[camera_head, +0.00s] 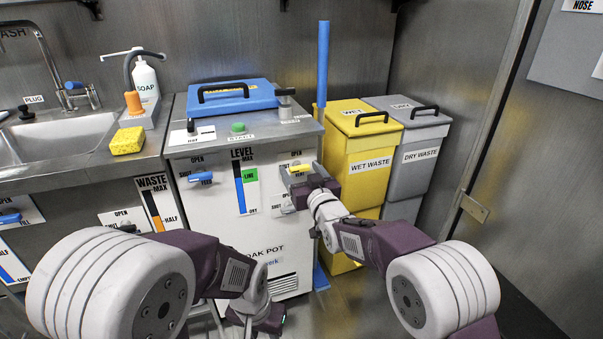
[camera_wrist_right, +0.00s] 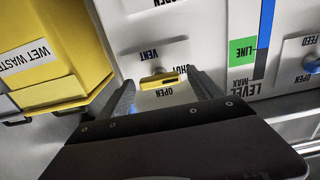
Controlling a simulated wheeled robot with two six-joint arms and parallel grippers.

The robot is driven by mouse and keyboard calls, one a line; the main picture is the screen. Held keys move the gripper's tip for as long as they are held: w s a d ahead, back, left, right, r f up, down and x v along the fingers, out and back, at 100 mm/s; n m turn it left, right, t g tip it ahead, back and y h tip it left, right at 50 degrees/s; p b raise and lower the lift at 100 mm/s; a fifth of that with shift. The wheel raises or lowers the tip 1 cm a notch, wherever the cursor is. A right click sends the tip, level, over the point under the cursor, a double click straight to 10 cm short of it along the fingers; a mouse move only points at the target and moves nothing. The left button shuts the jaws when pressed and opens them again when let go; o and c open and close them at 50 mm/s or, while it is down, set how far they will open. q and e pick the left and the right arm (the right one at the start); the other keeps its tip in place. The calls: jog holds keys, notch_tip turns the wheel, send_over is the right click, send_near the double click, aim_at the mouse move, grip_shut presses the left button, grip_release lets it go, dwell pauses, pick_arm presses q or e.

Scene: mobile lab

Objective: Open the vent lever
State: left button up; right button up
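The vent lever (camera_head: 299,168) is a small yellow handle on the white front of the soak pot cabinet (camera_head: 245,235), at its upper right. In the right wrist view, the lever (camera_wrist_right: 162,78) lies roughly crosswise between VENT, SHUT and OPEN lettering. My right gripper (camera_head: 292,188) is at the panel. In the wrist view its two fingers (camera_wrist_right: 164,90) are spread on either side of the lever, with gaps showing on both sides. My left gripper (camera_head: 260,318) hangs low before the cabinet, its fingers mostly hidden.
A blue feed lever (camera_head: 200,177) and a level gauge (camera_head: 241,188) are left of the vent lever. A yellow wet waste bin (camera_head: 362,160) and a grey dry waste bin (camera_head: 417,150) stand to the right. A blue pole (camera_head: 322,65) rises between cabinet and bins.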

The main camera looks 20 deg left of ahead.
jog(key=c, duration=1.3)
jog(key=m+p, duration=0.1)
jog(key=m, duration=0.1)
jog(key=shift+r+m, duration=0.1)
jog(key=shift+m, duration=1.3)
jog(key=o, duration=1.4)
jog(key=shift+c, duration=0.2)
jog(key=shift+s+d, duration=0.1)
